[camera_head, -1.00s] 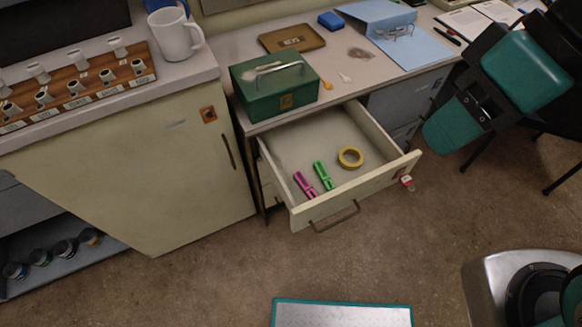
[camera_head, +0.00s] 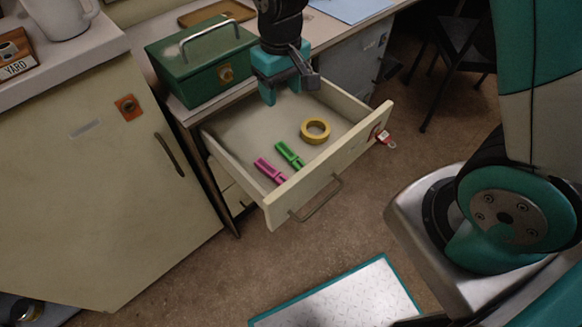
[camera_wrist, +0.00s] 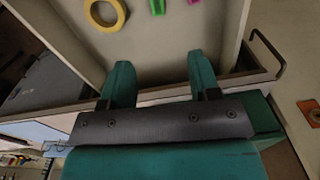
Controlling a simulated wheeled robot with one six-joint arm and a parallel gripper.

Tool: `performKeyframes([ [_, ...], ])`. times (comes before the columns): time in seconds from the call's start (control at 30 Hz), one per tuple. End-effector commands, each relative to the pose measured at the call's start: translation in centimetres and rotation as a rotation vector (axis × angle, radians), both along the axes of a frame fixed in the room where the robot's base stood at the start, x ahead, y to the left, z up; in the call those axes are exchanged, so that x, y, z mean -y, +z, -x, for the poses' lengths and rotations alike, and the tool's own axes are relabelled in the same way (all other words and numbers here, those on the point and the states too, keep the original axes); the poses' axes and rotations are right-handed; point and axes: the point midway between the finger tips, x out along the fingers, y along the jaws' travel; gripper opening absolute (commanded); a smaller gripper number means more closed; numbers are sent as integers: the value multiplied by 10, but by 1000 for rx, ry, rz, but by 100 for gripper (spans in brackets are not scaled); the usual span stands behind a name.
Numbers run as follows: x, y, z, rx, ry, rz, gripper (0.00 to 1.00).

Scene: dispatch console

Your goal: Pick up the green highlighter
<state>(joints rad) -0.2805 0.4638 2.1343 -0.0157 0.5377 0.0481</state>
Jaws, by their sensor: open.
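The green highlighter (camera_head: 289,155) lies on the floor of the open drawer (camera_head: 235,132), between a pink highlighter (camera_head: 268,170) and a yellow tape roll (camera_head: 315,131). In the wrist view only an end of the green highlighter (camera_wrist: 156,6) shows at the top edge. My gripper (camera_head: 281,91) points down over the back of the drawer, open and empty. It is above and behind the highlighter, apart from it. In the wrist view its two fingers (camera_wrist: 160,64) stand wide apart, with nothing between them but the drawer's rear area.
A green metal box (camera_head: 205,62) with a handle stands on the desk left of my gripper. The drawer's front wall (camera_head: 330,172) and side walls rise around the contents. A cream cabinet (camera_head: 85,170) stands at left.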

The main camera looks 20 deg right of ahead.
Motion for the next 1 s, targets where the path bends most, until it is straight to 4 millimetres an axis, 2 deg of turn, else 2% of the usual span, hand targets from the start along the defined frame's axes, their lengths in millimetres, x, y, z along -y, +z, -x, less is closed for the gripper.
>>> performKeyframes([
  [0.03, 2, -13, -3, -3, -7, 10, 56],
  [0.17, 4, -33, -5, -4, -13, 17, 56],
  [0.5, 5, -108, -4, -6, -14, 16, 56],
  [0.63, 5, -126, -5, -4, -14, 15, 56],
  [0.87, 4, -143, -6, -3, -14, 15, 56],
  [1.0, 4, -166, -8, -5, -14, 15, 56],
])
